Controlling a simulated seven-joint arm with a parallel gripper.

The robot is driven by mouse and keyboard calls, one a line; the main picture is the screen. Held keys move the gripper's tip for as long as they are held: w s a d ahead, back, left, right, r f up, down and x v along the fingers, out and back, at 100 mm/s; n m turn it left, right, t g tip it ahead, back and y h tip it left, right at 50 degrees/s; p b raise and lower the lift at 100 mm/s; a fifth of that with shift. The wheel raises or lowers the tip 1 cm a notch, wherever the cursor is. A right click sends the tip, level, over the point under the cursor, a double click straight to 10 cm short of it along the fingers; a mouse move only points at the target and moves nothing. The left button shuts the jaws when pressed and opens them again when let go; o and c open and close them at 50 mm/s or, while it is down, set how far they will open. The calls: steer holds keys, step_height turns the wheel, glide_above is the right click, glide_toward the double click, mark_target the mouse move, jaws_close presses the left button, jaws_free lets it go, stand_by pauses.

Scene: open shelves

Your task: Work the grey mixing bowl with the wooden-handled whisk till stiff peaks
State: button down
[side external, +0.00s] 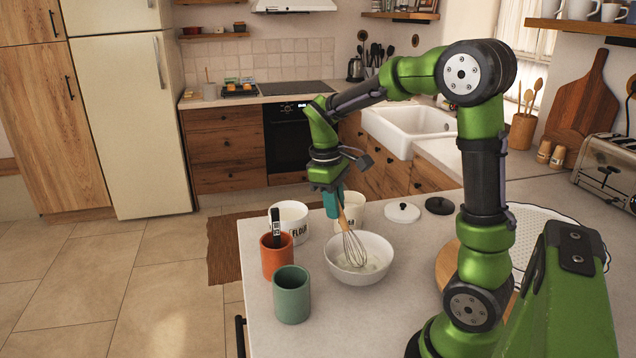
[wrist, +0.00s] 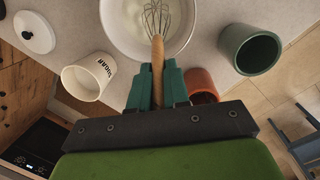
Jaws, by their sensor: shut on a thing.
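A bowl (side external: 340,268), white to light grey in the pictures, stands on the pale counter with whitish contents low inside. It also shows in the wrist view (wrist: 112,32). My gripper (side external: 333,203) is above the bowl's back rim, shut on the wooden handle of the whisk (side external: 353,246). The wrist view shows the handle (wrist: 157,75) between the teal fingers. The whisk is tilted, with its wire head down inside the bowl. Whether the wires touch the contents is hard to tell. No peaks are distinguishable in the contents.
An orange cup (side external: 276,262) holding a dark-handled tool and a green cup (side external: 292,296) stand left of the bowl. The flour canister (side external: 296,222) and another white canister (side external: 354,208) stand behind. White (side external: 402,212) and black (side external: 439,205) lids lie back right.

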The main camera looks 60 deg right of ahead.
step_height(320, 180, up, 11)
steer(key=w, duration=0.2)
steer(key=shift+a+f, duration=0.2)
steer(key=shift+a, duration=0.1)
stand_by(0.5)
steer(key=shift+w+a, duration=0.1)
